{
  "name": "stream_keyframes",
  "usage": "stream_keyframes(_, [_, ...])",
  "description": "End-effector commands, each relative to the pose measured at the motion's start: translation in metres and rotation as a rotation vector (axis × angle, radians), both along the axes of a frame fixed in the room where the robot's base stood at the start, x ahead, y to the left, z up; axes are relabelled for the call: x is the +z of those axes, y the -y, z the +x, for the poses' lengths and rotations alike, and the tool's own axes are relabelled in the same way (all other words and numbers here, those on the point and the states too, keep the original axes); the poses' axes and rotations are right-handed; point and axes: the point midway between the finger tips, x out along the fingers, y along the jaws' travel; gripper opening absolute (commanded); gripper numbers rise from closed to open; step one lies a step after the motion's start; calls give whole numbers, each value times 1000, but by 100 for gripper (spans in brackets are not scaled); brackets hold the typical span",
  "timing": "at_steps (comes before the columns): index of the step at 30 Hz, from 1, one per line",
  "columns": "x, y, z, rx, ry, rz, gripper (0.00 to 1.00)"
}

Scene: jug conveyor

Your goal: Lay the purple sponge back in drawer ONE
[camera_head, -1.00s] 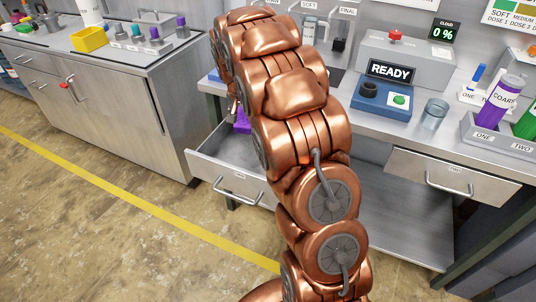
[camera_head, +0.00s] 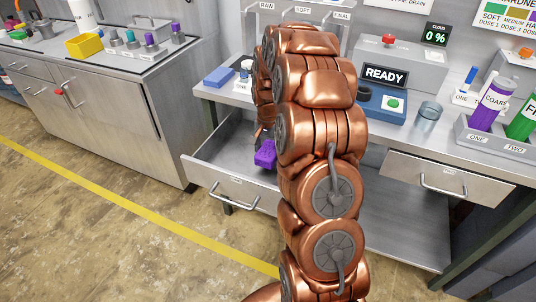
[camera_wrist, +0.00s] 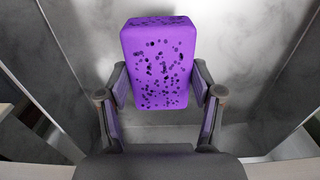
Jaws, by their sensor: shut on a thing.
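The purple sponge (camera_head: 265,155) shows beside my arm in the head view, over the open drawer (camera_head: 232,194) under the bench. In the wrist view the sponge (camera_wrist: 160,65) is a purple block with dark pores. My gripper (camera_wrist: 160,92) is shut on it, with one finger on each side. The metal floor and side walls of the drawer (camera_wrist: 235,50) show around and below the sponge in the wrist view. I cannot tell whether the sponge touches the drawer floor. The drawer's label is too small to read. In the head view my arm hides most of the gripper.
A closed drawer (camera_head: 450,176) is at the right. Another counter (camera_head: 100,80) stands at the left.

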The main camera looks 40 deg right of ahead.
Motion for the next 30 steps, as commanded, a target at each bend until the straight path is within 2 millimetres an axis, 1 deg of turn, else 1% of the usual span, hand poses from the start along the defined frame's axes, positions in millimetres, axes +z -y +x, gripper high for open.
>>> stream_keyframes(6, [-27, -1, -2, 1, -6, 2, 42])
stream_keyframes(8, [-32, -1, -1, 1, -5, 2, 42])
stream_keyframes(19, [-37, 0, 0, 0, 1, -1, 42])
stream_keyframes(20, [-36, 0, 0, 0, 1, -1, 69])
stream_keyframes(26, [-35, 0, 0, 0, 1, -1, 90])
stream_keyframes(30, [-35, 0, 0, 0, 1, -1, 91])
